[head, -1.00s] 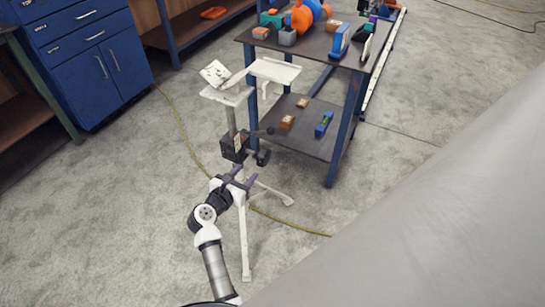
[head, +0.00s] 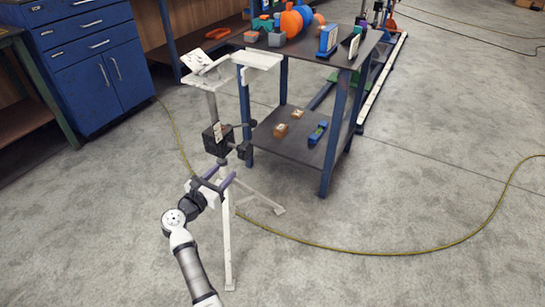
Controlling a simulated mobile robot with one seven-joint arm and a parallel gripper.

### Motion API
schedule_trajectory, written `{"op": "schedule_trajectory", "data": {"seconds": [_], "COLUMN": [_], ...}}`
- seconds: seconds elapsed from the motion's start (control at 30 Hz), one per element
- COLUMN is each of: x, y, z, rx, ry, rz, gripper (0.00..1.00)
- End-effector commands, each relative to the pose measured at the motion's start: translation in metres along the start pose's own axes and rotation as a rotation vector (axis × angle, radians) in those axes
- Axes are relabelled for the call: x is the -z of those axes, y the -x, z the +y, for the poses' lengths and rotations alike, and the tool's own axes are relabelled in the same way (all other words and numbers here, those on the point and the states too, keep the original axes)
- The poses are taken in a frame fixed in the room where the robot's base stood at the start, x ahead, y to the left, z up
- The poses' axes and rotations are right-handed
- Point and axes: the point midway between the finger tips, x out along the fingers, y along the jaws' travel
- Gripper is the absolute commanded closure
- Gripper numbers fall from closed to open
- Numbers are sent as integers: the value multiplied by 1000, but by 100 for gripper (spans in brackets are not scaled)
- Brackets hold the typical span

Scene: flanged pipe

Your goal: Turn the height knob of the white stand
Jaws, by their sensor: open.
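The white stand (head: 228,240) is upright on spread legs, with a pale post and a white two-part top (head: 256,59). A black clamp block (head: 215,140) sits partway up its post. Two dark knob-like parts stick out to the block's right, an upper one (head: 251,124) and a lower one (head: 244,150). I cannot tell which is the height knob. My gripper (head: 219,178) is open just below the block, its purple fingers pointing up toward it. It looks empty. I cannot tell whether it touches the stand.
A blue-legged table (head: 335,130) stands close behind and right of the stand, with orange and blue parts on top and small items on its lower shelf (head: 275,145). A blue cabinet (head: 85,60) is at the left. A yellow cable (head: 400,250) crosses the otherwise clear floor at right.

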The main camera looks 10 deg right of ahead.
Motion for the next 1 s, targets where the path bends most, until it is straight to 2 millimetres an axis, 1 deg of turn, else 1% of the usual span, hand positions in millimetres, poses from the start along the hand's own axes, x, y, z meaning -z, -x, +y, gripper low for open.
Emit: {"op": "schedule_trajectory", "data": {"seconds": [0.07,0.17,0.27,0.5,0.7,0.8,1.0], "x": [0,-1,-1,-1,-1,0,0], "y": [1,-8,-24,-76,-113,-125,-135], "z": [4,4,3,3,3,4,4], "rx": [-6,-4,-1,-1,-3,-3,-4], "ry": [-1,-2,-1,-1,-1,-1,-1], "rz": [-2,-3,-2,-3,-2,-2,-2], "gripper": [53,53,53,53,53,53,53]}}
